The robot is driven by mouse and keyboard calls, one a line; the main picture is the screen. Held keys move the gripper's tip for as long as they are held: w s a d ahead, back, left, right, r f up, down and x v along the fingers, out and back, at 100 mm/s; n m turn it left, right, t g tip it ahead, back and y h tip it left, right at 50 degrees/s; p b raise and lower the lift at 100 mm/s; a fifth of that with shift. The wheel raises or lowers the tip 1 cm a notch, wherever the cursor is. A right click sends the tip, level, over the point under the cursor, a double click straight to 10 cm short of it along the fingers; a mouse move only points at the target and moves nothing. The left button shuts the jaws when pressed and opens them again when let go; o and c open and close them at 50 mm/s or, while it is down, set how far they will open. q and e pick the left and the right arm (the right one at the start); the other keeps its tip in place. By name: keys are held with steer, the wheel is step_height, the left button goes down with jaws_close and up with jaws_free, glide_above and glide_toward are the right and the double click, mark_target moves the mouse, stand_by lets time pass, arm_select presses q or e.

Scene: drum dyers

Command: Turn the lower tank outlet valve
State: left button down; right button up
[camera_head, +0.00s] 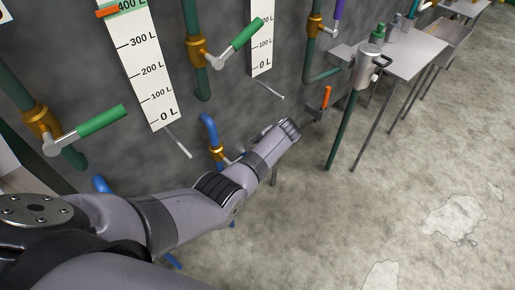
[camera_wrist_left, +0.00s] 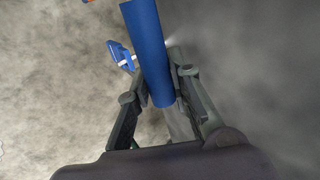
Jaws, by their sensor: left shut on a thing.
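In the left wrist view, my left gripper (camera_wrist_left: 158,88) has its two dark fingers on either side of a blue cylinder (camera_wrist_left: 150,50) and is shut on it. I cannot tell whether this is the valve's handle or a pipe. A smaller blue part with a white stem (camera_wrist_left: 120,56) shows just left of it. In the head view, my left arm reaches from the lower left to the middle, and I cannot make out its fingers clearly. Beside the arm are a bent blue pipe (camera_head: 208,128) and a brass fitting (camera_head: 217,154), partly hidden by it. My right gripper is out of view.
Two green-handled valves (camera_head: 100,121) (camera_head: 243,40) and white litre scales (camera_head: 146,70) are at the wall. An orange handle (camera_head: 326,97) is just beyond my arm. A metal table (camera_head: 415,60) stands at the upper right. The floor at the right is clear.

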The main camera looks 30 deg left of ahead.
arm_select(q)
steer(key=shift+s+f, duration=0.15)
steer(key=shift+f, duration=0.05)
stand_by(0.3)
steer(key=c, duration=1.4)
jaws_free()
steer(key=shift+c, duration=0.2)
steer(key=v, duration=1.2)
